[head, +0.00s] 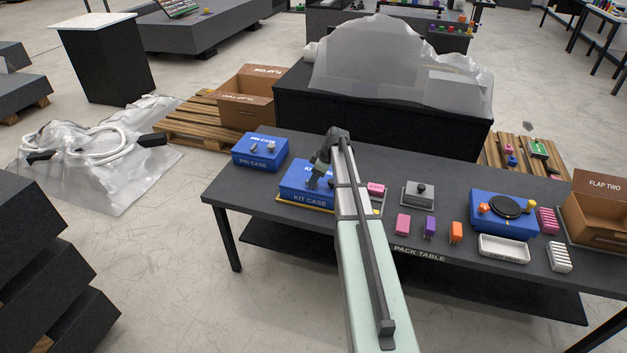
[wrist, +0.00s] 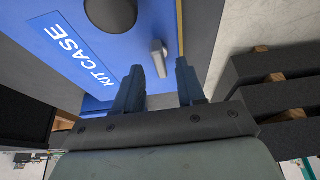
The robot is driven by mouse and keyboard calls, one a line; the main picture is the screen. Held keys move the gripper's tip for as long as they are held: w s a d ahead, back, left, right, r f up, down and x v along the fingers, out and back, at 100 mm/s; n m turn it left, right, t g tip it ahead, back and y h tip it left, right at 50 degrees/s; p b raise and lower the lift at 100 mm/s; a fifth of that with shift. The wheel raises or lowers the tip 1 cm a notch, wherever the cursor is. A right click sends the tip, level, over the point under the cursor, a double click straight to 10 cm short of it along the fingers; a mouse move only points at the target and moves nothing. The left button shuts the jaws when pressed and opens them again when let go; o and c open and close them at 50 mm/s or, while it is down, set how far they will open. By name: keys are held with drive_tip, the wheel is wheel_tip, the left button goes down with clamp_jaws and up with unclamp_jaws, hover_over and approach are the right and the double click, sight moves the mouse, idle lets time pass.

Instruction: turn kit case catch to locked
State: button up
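The blue kit case (head: 300,178) sits on the pack table, its white label facing the front. My gripper (head: 320,172) is over the case, and my arm covers its right part. In the wrist view the blue case face (wrist: 95,65) fills the upper left. A small light grey catch lever (wrist: 159,55) stands on it, with a dark round knob (wrist: 110,10) further off. My gripper (wrist: 168,72) is open, with one dark finger on each side of the catch's near end. I cannot tell whether a finger touches it.
The pin case (head: 260,152) stands left of the kit case on the pack table (head: 420,255). Pink, purple and orange blocks, a grey box (head: 419,193), a blue turntable unit (head: 503,222) and a white tray (head: 503,249) lie to the right. A yellow strip (wrist: 179,25) edges the case.

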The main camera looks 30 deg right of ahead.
drive_tip(key=shift+x, duration=0.85)
drive_tip(key=shift+c, duration=0.4)
clamp_jaws()
